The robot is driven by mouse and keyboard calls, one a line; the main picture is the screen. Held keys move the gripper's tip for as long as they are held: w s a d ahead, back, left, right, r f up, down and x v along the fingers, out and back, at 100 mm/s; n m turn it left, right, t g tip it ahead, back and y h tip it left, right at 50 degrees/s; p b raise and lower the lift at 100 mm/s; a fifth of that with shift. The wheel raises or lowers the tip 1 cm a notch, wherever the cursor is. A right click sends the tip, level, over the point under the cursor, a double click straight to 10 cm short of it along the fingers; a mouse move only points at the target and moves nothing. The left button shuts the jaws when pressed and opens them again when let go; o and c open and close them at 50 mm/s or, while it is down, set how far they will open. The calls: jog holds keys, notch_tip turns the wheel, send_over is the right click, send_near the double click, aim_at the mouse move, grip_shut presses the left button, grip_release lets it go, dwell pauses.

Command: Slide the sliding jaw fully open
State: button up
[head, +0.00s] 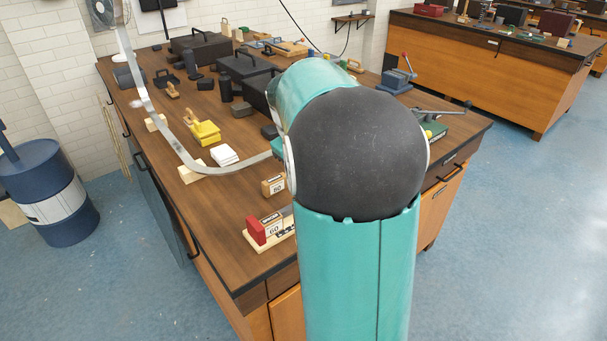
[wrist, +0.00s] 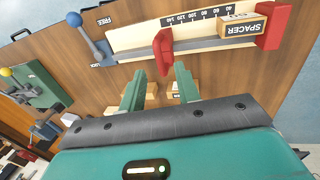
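In the wrist view, the red sliding jaw (wrist: 163,50) sits partway along a grey rail (wrist: 205,42) on a pale board with a printed scale. A wooden spacer block (wrist: 238,27) lies by the red fixed jaw (wrist: 270,34) at the right end. A lever with a blue knob (wrist: 74,19) is at the left, between FREE and LOCK labels. My gripper (wrist: 160,75) is open, its two teal fingers apart, with the jaw's lower end seen between the tips. I cannot tell whether they touch. In the head view my arm hides most of the fixture; a red jaw (head: 255,230) and spacer show.
Small wooden blocks show behind my fingers.

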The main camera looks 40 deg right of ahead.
notch_tip(320, 180, up, 10)
jog(key=a, duration=0.2)
jog(key=shift+r, duration=0.2)
jog(key=shift+w, duration=0.1)
jog(key=shift+a, duration=0.1)
jog(key=s+a+t, duration=0.2)
jog(key=s+a, duration=0.1)
jog(key=a, duration=0.5)
jog(key=s+a+t, duration=0.1)
jog(key=s+a, duration=0.2)
jog(key=a, duration=0.4)
jog(key=s+a+f+t+y, duration=0.2)
jog(key=s+a+f, duration=0.4)
jog(key=s+a, duration=0.4)
jog(key=shift+a+f+n+t, duration=0.2)
jog(key=shift+a+n+t, duration=0.15)
jog(key=shift+a, duration=0.35)
jog(key=shift+d, duration=0.2)
